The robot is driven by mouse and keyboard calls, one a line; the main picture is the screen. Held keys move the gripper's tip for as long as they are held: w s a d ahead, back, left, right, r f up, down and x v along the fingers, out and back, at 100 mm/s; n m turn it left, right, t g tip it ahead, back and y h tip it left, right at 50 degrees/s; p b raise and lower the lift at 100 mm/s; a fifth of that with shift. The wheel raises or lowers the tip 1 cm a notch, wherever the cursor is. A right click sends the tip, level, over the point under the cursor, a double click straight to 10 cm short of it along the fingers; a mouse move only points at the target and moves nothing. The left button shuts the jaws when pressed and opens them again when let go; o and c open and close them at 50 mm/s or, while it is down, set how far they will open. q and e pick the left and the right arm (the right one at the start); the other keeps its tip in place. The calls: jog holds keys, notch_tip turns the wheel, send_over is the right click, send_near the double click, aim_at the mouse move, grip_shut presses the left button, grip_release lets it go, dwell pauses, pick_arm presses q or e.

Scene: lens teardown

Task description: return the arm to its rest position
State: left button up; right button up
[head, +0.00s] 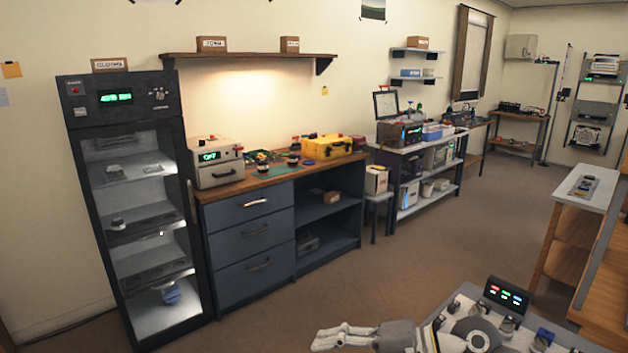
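My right gripper (322,339) is at the bottom middle of the head view, with its light grey fingers pointing left. Its arm comes in from the lower right. The finger gap is seen edge-on and small, so I cannot tell whether it is open or shut. No object shows in the fingers. My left gripper and arm are out of view.
A glass-door cabinet (130,192) stands at left, beside a blue drawer bench (248,243) bearing a yellow case (327,147) and tools. A display box (507,293) and several small parts sit close behind my arm at lower right. The middle floor is clear.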

notch_tip(320, 180, up, 8)
jog(key=a+m+t+y, duration=0.1)
jog(key=m+t+y, duration=0.35)
jog(key=t, duration=0.25)
jog(key=w+d+r+m+t+h, duration=0.1)
jog(key=w+d+m+t+h, duration=0.2)
jog(key=d+m+t+h, duration=0.6)
jog(key=s+d+f+m+g+h, duration=0.2)
jog(key=d+f+m+h, duration=0.3)
jog(key=f+m, duration=0.3)
jog(key=s+d+f+m+g+h, duration=0.2)
jog(key=d+f+m+h, duration=0.35)
jog(key=f, duration=0.35)
jog(key=s+a+f+m+g+y, duration=0.1)
jog(key=s+f+g, duration=0.6)
jog(key=s, duration=0.4)
jog(key=s+f+g, duration=0.4)
jog(key=s+f, duration=0.4)
jog(key=s, duration=0.3)
notch_tip(320, 180, down, 27)
jog(key=s+g, duration=0.1)
jog(key=s, duration=0.1)
jog(key=s+d+f+g, duration=0.1)
jog(key=s+d+f, duration=0.1)
jog(key=s+f, duration=1.2)
jog(key=shift+s+d+f+g, duration=0.25)
jog(key=shift+s+d+g, duration=0.05)
jog(key=shift+s, duration=0.95)
